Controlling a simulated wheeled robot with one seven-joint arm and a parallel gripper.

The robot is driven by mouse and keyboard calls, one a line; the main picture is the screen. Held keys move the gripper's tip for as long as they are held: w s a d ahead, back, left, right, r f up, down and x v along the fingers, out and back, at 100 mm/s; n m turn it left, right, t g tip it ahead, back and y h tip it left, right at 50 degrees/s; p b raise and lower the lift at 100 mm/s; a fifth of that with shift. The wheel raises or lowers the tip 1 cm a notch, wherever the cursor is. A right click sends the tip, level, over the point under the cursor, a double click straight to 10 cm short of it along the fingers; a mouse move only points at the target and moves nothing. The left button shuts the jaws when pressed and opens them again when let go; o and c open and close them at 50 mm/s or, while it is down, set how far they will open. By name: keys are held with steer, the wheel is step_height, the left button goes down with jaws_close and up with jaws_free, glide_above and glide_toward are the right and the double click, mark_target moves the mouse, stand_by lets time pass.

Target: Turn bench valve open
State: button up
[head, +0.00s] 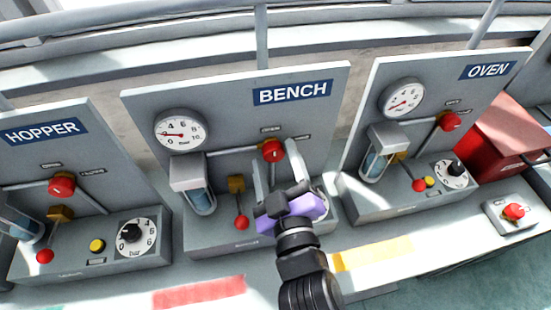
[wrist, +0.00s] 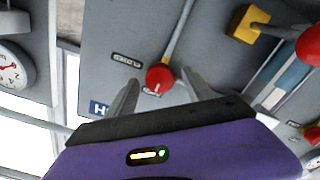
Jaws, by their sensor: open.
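The panel marked BENCH (head: 318,105) stands in the middle of the head view. Its round red valve knob (head: 271,150) sits on a pipe on the panel face, with small labels nearby that I cannot read. The knob shows in the wrist view (wrist: 159,79) with a small white mark. My gripper (head: 274,156) is open in front of the panel. In the wrist view the fingers are on either side of the knob, with visible gaps; I cannot tell how far they reach along it. The bench gauge (head: 180,130) has its red needle pointing left.
A yellow block (head: 236,184) with a red-ball lever (head: 241,223) and a glass cup (head: 201,198) sit left of my gripper. The HOPPER panel (head: 85,125) stands left, the OVEN panel (head: 430,90) right. A red emergency button (head: 513,211) sits at the far right.

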steer(key=b+v, duration=0.2)
steer(key=v, duration=0.5)
steer(key=shift+s, duration=0.3)
steer(key=shift+r, duration=0.1)
steer(key=s+d+f+m+g+h, duration=0.1)
steer(key=s+d+f+m, duration=0.3)
steer(key=s+d, duration=0.6)
steer(key=s+d+f+m+g+h, duration=0.1)
steer(key=s+d+f+m+h, duration=0.2)
steer(key=s+d+m, duration=0.3)
steer(key=s+d+f, duration=0.1)
steer(key=s+d, duration=0.3)
steer(key=s, duration=0.2)
steer(key=shift+s+h, duration=0.4)
steer(key=shift+d, duration=0.15)
